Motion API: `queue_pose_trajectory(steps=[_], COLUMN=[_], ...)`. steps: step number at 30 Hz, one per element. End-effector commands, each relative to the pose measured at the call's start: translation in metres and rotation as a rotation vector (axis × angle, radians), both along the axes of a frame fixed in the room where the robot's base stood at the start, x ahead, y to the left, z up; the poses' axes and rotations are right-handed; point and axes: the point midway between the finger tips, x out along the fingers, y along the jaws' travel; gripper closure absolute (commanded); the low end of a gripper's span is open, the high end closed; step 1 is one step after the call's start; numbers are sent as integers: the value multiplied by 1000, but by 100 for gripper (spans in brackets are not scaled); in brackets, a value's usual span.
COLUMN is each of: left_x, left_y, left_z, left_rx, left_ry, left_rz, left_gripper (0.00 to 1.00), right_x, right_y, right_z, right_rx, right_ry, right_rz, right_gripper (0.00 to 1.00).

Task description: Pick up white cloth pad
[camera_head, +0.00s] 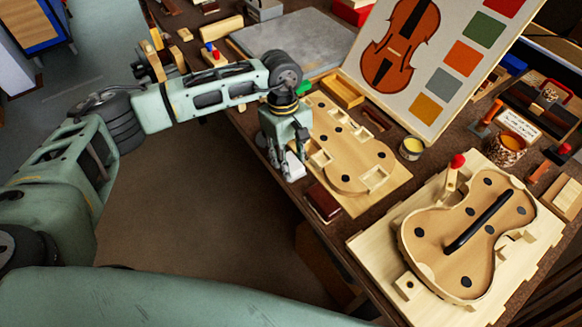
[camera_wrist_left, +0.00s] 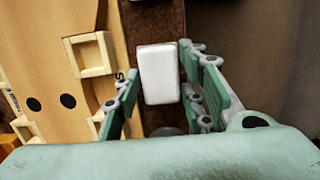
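The white cloth pad (camera_wrist_left: 158,74) is a small, upright-looking rectangle in the left wrist view, lying between my left gripper's fingers. In the head view the pad (camera_head: 295,166) shows partly, at the bench's near edge. My left gripper (camera_wrist_left: 158,85) is open around it, one finger on each side, with narrow gaps at the pad's sides. In the head view the left gripper (camera_head: 284,158) points down and its fingers hide part of the pad. My right gripper is not in view.
A wooden template board (camera_head: 388,193) lies right beside the gripper, with a dark red block (camera_head: 323,202) at its near corner. A violin-body mould (camera_head: 468,245) sits farther right. A violin picture board (camera_head: 440,60) stands behind. Open floor lies left of the bench.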

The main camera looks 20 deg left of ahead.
Motion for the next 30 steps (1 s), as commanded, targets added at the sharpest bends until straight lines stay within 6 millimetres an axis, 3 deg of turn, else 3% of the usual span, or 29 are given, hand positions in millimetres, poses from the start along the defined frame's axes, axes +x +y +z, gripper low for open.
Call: queue_pose_trajectory(steps=[7, 17, 25, 30], left_x=[0, 0, 0, 1], left_y=[0, -1, -1, -1], left_z=[-3, -3, 0, 14], left_rx=[-1, -1, -1, -2], left_ry=[-1, -2, -2, -4], left_rz=[0, 0, 0, 1], left_gripper=[62, 90, 90, 90], right_x=[0, 0, -1, -1], right_y=[-3, -3, -3, -3], right_z=[-1, -1, 0, 7], right_rx=[-4, -4, -4, -4], right_ry=[0, 0, 0, 1], right_rz=[2, 2, 2, 2], right_gripper=[60, 60, 60, 60])
